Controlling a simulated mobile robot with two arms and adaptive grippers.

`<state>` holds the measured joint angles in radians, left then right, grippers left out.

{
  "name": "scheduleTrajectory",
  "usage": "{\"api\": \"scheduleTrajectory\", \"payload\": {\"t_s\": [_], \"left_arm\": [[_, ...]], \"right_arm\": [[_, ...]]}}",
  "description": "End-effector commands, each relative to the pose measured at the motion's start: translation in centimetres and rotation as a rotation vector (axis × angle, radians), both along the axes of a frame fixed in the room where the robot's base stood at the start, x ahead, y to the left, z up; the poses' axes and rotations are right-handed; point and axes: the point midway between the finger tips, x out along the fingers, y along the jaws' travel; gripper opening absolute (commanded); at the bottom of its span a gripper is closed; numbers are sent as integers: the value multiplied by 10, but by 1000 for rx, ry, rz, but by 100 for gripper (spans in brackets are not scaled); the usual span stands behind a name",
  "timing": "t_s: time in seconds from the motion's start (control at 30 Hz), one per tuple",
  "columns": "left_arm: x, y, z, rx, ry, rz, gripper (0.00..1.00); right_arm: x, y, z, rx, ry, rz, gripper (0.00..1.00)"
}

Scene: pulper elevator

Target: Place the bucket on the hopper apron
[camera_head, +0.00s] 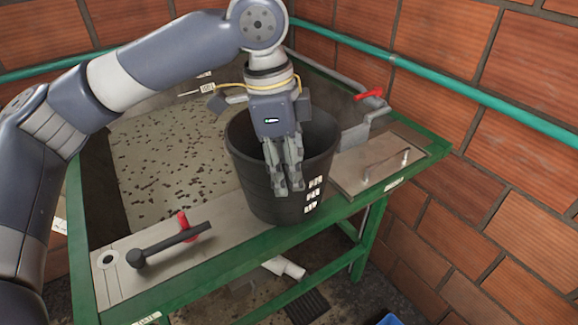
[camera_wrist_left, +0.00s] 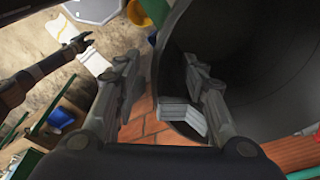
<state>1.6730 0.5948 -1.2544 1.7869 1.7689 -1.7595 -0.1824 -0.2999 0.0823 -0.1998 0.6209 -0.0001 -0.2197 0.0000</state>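The black bucket (camera_head: 262,196) stands upright at the front edge of the hopper apron (camera_head: 200,245), between the lever and the flat plate. I cannot tell if its base rests fully there. My left gripper (camera_head: 288,188) points down at the bucket's near rim. In the left wrist view, the fingers of my left gripper (camera_wrist_left: 165,100) are apart, one over the dark inside of the bucket (camera_wrist_left: 255,65), the other outside the rim. A gap shows between the outer finger and the wall.
A black lever (camera_head: 165,246) with a red part lies on the apron's left. A flat plate with a handle (camera_head: 385,165) and a red-handled valve (camera_head: 370,94) are at the right. Speckled pulp (camera_head: 165,160) lies behind. Brick walls and a green pipe (camera_head: 480,95) bound the back.

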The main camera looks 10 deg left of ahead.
Motion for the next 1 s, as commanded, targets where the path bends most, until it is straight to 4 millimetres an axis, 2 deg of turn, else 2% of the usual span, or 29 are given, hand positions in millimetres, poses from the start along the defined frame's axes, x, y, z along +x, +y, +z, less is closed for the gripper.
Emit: {"api": "scheduleTrajectory", "payload": {"t_s": [0.33, 0.47, 0.57, 0.8, 1.0], "left_arm": [[0, 0, 0, 1, 1, 0, 49], [0, 1, 7, -1, 0, 1, 49], [0, 3, 22, -2, -3, 1, 49], [-1, 10, 74, -2, -3, 0, 49], [-2, 16, 107, 0, -2, 2, 49]], "right_arm": [[0, -1, 0, -1, 1, -1, 33], [0, -1, -2, -1, 1, -1, 33], [0, -1, -5, -1, 2, -1, 33], [0, 2, -11, 2, 1, -2, 33], [-1, 4, -11, 5, 1, -2, 33]]}}
